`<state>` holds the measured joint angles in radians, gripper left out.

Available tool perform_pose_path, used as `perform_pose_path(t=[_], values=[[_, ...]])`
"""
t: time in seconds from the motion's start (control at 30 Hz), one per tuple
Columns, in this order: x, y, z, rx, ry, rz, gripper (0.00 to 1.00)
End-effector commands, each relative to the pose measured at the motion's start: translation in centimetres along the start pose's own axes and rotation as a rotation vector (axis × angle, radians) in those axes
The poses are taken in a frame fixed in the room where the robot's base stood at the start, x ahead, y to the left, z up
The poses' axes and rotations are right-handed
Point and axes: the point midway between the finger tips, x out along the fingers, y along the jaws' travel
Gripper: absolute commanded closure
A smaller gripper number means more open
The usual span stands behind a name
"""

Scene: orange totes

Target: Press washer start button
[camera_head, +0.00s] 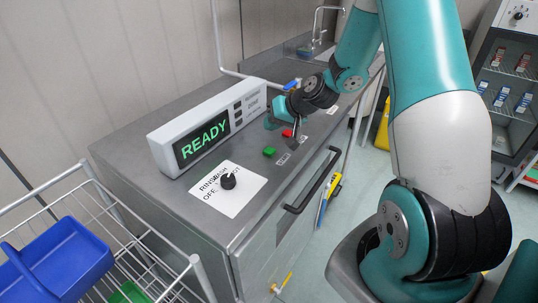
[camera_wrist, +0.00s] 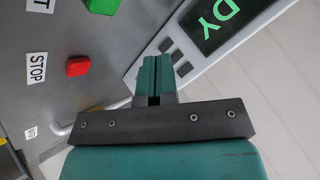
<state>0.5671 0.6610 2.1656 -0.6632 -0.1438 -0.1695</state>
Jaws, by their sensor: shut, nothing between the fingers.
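The washer (camera_head: 200,225) is a grey metal cabinet with a white display box (camera_head: 163,150) reading READY in green. A green button (camera_head: 270,152) sits on its top. It also shows at the top edge of the wrist view (camera_wrist: 103,5), near a label whose visible letter is T (camera_wrist: 41,4). A red button (camera_head: 287,133) lies just beyond it, beside a STOP label in the wrist view (camera_wrist: 37,68). My gripper (camera_head: 269,124) is shut and empty, above the top between the display box and the red button. Its fingers (camera_wrist: 152,80) appear apart from both buttons.
A black knob (camera_head: 228,181) on a white plate stands at the washer's near end. A dark handle (camera_head: 313,180) runs along its front. A wire cart (camera_head: 135,245) with a blue bin (camera_head: 55,262) is at left. A sink tap (camera_head: 315,28) stands behind.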

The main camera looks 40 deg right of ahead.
Motion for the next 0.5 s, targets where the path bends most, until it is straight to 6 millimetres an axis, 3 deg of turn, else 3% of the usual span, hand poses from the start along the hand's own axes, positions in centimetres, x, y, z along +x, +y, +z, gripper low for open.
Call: perform_pose_path(t=[0.2, 0.5], values=[[2.7, 2.0, 1.9, 0.001, 0.001, 0.000, 1.00], [3.6, 2.7, 2.6, 0.000, 0.001, 0.000, 1.00]])
